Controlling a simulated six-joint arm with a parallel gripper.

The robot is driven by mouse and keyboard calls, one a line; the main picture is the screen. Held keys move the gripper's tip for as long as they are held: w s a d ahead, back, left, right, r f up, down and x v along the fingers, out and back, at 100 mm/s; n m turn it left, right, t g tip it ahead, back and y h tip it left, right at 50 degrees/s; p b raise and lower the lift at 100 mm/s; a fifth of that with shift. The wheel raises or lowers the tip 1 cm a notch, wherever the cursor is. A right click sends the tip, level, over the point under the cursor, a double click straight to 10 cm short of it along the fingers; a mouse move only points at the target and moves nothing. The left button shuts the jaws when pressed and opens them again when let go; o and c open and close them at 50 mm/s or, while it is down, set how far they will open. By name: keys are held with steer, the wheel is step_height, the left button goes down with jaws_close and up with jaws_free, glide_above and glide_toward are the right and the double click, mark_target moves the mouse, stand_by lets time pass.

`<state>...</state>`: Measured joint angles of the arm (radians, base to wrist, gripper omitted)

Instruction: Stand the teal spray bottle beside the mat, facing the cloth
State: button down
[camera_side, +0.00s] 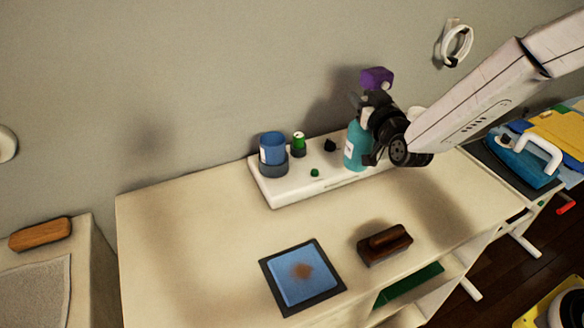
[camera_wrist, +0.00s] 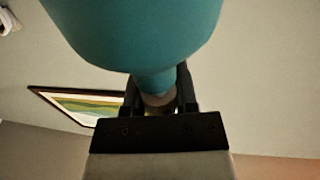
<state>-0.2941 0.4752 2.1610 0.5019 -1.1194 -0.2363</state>
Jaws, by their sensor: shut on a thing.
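The teal spray bottle (camera_side: 356,148) is upright at the right part of the white tray, with a purple spray head (camera_side: 376,78) on top. I cannot tell whether its base touches the tray. My gripper (camera_side: 372,110) is shut on the bottle's upper part from the right and hides some of it. In the wrist view the teal body (camera_wrist: 135,30) fills the top, and my fingers (camera_wrist: 158,98) close around its narrow neck. The dark mat (camera_side: 272,283) lies at the front of the table. The blue cloth (camera_side: 290,287) with a brown stain lies on it.
The white tray (camera_side: 285,197) stands against the wall and holds a blue cup (camera_side: 272,148), a green-topped item (camera_side: 298,140) and small dark pieces. A brown brush (camera_side: 384,243) lies right of the mat. The table's left part is clear. A blue iron (camera_side: 525,160) stands far right.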

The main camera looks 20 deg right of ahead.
steer(key=s+a+r+n+g+y, duration=0.2)
steer(key=s+a+n+g+y, duration=0.15)
steer(key=a+n+y, duration=0.45)
steer(key=s+a+r+n+g+y, duration=0.35)
steer(key=a+y, duration=0.55)
steer(key=a, duration=0.5)
steer(key=s+a+f+n+g, duration=0.1)
steer(key=s+a+n+g, duration=0.2)
steer(key=s+g, duration=0.3)
steer(key=s+a+f+n+g+y, duration=0.1)
steer(key=s+a+n+g, duration=0.2)
steer(key=s+n+g, duration=0.2)
steer(key=s+a+f+n+g+y, duration=0.1)
steer(key=s+a+f+n+g, duration=0.1)
steer(key=s+n+g, duration=0.3)
steer(key=s+g, duration=0.1)
steer(key=s, duration=0.2)
steer(key=shift+a+g, duration=0.4)
